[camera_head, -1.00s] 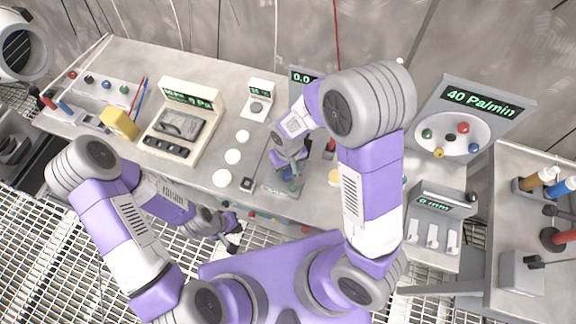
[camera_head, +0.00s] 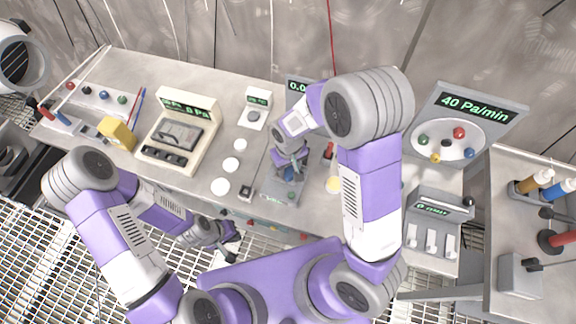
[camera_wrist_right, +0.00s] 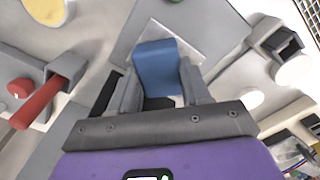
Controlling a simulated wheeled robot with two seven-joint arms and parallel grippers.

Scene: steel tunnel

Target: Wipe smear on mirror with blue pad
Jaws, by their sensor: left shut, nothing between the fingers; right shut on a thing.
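The blue pad (camera_wrist_right: 160,70) is between the fingers of my right gripper (camera_wrist_right: 155,92) in the right wrist view. In the head view, the right gripper (camera_head: 289,168) holds the pad (camera_head: 290,174) over a flat grey plate (camera_head: 270,193) that looks like the mirror. Its pale surface (camera_wrist_right: 190,38) shows behind the pad in the wrist view. I cannot tell whether the pad touches it. The smear cannot be made out; pad and gripper hide part of the plate. My left gripper (camera_head: 230,243) is shut and empty, low in front of the bench edge.
A red handle (camera_wrist_right: 42,92) stands left of the pad in the wrist view. White discs (camera_head: 231,164) and a small dark-topped block (camera_head: 246,193) lie left of the plate. A yellow block (camera_head: 117,135) and gauge panel (camera_head: 178,133) are further left. A 40 Pa/min panel (camera_head: 465,118) stands right.

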